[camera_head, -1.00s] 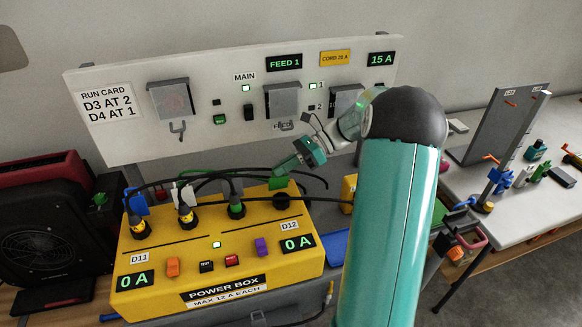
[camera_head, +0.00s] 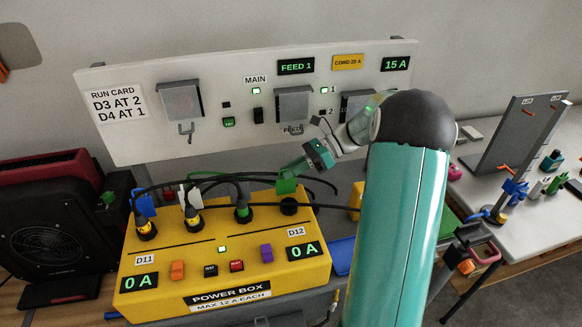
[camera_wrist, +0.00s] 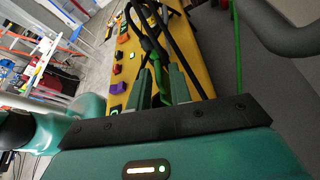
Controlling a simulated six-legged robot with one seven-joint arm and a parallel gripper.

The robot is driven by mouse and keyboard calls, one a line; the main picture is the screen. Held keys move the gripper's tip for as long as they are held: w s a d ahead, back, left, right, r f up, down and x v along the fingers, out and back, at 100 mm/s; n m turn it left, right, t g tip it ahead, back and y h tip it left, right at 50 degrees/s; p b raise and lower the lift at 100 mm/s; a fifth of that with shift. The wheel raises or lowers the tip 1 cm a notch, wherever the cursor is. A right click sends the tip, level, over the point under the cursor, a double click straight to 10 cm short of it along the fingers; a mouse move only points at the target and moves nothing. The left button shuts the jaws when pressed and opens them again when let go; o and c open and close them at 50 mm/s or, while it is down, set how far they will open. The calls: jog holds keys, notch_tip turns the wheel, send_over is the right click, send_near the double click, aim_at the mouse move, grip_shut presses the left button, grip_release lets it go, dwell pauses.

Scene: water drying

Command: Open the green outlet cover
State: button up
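The green outlet cover (camera_head: 286,186) stands upright behind a round black outlet (camera_head: 289,206) at the back right of the yellow power box (camera_head: 325,265). The outlet's face shows uncovered. My gripper (camera_head: 290,168) is just above the cover, reaching down from the right; whether it touches the cover is unclear. In the wrist view my gripper's two fingers (camera_wrist: 159,74) stand apart with a narrow gap. Dark and green shapes show beyond the gap, and I cannot make out the cover there.
Several plugs with black cables fill the other outlets; a blue cover (camera_head: 144,203) stands at the left. A green-banded plug (camera_head: 242,210) is left of the black outlet. The white panel (camera_head: 140,130) rises behind. A side table (camera_head: 520,225) holds small parts.

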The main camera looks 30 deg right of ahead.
jog(key=shift+o, duration=0.3)
jog(key=shift+a+r, duration=0.1)
jog(key=shift+r, duration=0.05)
jog(key=shift+w, duration=0.1)
jog(key=v, duration=1.3)
jog(key=shift+d+r, duration=0.15)
jog(key=shift+d, duration=0.2)
